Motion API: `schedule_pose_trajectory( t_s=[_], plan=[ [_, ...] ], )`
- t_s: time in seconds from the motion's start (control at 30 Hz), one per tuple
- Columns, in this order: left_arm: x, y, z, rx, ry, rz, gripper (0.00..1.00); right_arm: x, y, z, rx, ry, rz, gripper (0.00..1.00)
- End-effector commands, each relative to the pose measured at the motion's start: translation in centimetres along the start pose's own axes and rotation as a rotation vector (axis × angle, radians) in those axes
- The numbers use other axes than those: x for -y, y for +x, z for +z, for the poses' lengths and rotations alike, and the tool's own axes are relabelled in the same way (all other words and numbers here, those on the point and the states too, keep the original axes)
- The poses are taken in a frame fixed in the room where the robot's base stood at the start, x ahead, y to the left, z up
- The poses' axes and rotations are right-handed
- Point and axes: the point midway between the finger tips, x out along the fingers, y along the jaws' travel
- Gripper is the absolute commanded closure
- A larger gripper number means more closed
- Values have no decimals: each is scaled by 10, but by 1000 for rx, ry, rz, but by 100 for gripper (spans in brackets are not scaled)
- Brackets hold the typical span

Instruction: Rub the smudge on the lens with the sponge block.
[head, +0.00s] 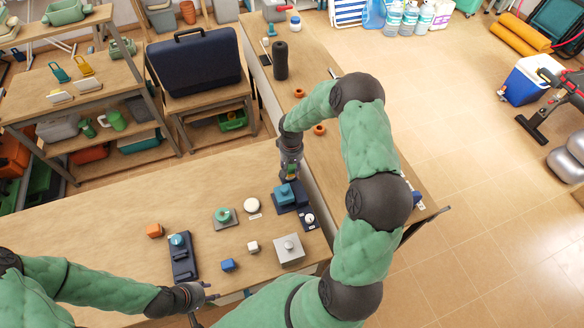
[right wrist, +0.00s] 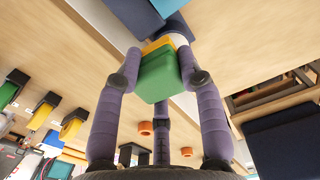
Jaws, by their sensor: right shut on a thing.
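My right gripper (head: 290,172) points down over the bench and is shut on the sponge block. In the right wrist view the sponge block (right wrist: 158,78) is green with a yellow layer, between the fingers (right wrist: 160,60). Just below it is a blue block (head: 284,193) on a dark blue base; I cannot tell whether sponge and block touch. I cannot identify the lens for certain, and no smudge can be made out. A pale round disc (head: 251,204) lies left of the base. My left gripper (head: 208,291) is at the bench's front edge, its fingers too small to read.
Near the base are a grey plate with a knob (head: 289,250), a teal round piece (head: 223,215), a white cube (head: 253,247) and a blue cube (head: 228,265). A dark blue holder (head: 184,262) and an orange block (head: 154,230) are further left. The bench's left part is clear.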

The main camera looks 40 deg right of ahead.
Motion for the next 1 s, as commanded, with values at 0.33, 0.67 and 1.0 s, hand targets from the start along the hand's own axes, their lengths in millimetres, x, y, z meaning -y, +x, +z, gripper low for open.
schedule_pose_trajectory(
  t_s=[0.33, 0.67, 1.0],
  plan=[
    [-7, -19, 0, -2, 1, 0, 60, 3, -47, -6, -4, -2, -1, 97],
    [-12, -33, 0, -2, 1, 0, 60, 6, -77, -10, -5, -3, -1, 97],
    [-12, -35, 1, -2, 1, 0, 60, 6, -82, -10, -3, -3, -1, 97]
  ],
)
